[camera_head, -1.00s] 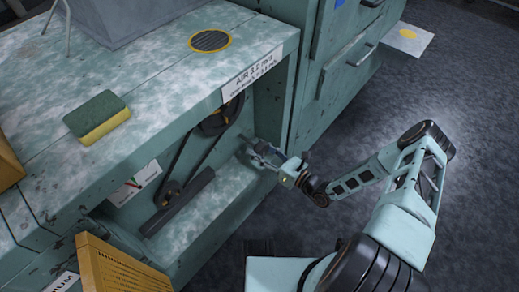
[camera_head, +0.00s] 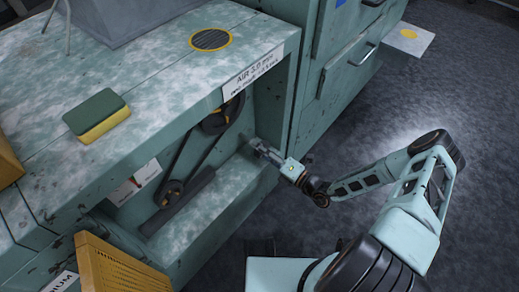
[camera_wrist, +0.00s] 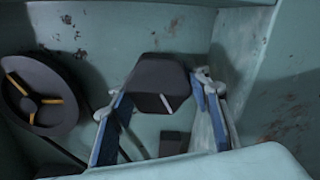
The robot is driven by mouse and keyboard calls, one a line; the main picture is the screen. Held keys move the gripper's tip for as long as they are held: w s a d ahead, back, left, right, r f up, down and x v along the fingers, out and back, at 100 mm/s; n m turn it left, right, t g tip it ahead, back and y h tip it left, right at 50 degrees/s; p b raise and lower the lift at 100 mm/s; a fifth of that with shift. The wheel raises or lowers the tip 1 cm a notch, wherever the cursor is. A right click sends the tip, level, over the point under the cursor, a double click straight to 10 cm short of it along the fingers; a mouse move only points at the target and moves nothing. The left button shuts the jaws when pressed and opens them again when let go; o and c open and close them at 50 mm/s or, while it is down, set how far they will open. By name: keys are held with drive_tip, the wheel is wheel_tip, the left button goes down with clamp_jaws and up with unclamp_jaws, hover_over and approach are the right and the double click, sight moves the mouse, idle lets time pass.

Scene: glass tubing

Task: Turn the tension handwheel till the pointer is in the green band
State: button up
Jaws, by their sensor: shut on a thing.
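The tension handwheel, a dark grey block-shaped knob with a pale mark (camera_wrist: 160,82), sits between the two blue-padded fingers of my gripper (camera_wrist: 158,112) in the wrist view. My gripper is shut on it. In the head view my gripper (camera_head: 262,149) reaches into the open bay under the bench, right of the belt, and the handwheel is hardly distinguishable there. The tension gauge (camera_head: 134,185) is a white plate with red and green marks on the bay's left side. Its pointer is too small to read against the green band.
A dark belt runs between an upper pulley with yellow spokes (camera_head: 218,118) and a lower pulley (camera_head: 172,190). The bay's right wall is close beside my gripper. A sponge (camera_head: 97,115) lies on the bench top (camera_head: 150,75).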

drive_tip(key=m, duration=0.5)
drive_tip(key=shift+r, duration=0.15)
drive_tip(key=shift+m, duration=0.4)
drive_tip(key=o, duration=1.2)
drive_tip(key=v, duration=0.7)
drive_tip(key=shift+s+d, duration=0.15)
